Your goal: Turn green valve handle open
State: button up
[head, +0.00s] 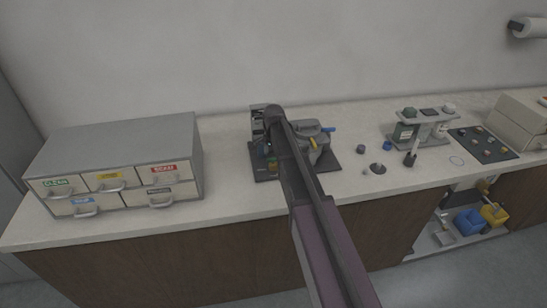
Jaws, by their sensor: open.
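The mounting press (321,152) stands on a dark base plate (334,165) on the counter. A yellow handle (313,144) and a blue handle (328,129) stick out on its right side. I cannot make out a green valve handle; my arm covers the middle and part of the left of the press. My arm reaches up from the bottom edge across the front of the press. Its far joint is over the upper left part of the press. I cannot make out my gripper, and the arm and press hide that area.
A grey drawer cabinet (122,146) with labelled drawers stands at the left. Small cylinders, including a blue one (387,145), lie right of the press. Farther right are a bottle stand (426,117), a dark mat (497,150) and a beige box (520,117). Bins (468,222) sit on a low shelf.

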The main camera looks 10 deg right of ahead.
aim_at(274, 158)
jog(key=m, duration=0.5)
jog(key=shift+m, duration=0.4)
notch_tip(274, 158, up, 14)
jog(key=p, duration=1.4)
jog(key=s+f+n+b, duration=0.2)
jog(key=s+n, duration=0.5)
jog(key=s, duration=0.2)
jog(key=s+f+n+b, duration=0.3)
jog(key=s+n, duration=0.4)
jog(key=s, duration=0.3)
jog(key=s+f+n+b, duration=0.2)
jog(key=s+f+b, duration=0.1)
jog(key=f+b, duration=0.9)
jog(key=s+f+n+b, duration=0.1)
jog(key=s+f+b, duration=0.1)
jog(key=f+b, duration=1)
jog(key=shift+s+n, duration=0.4)
dwell(0.3)
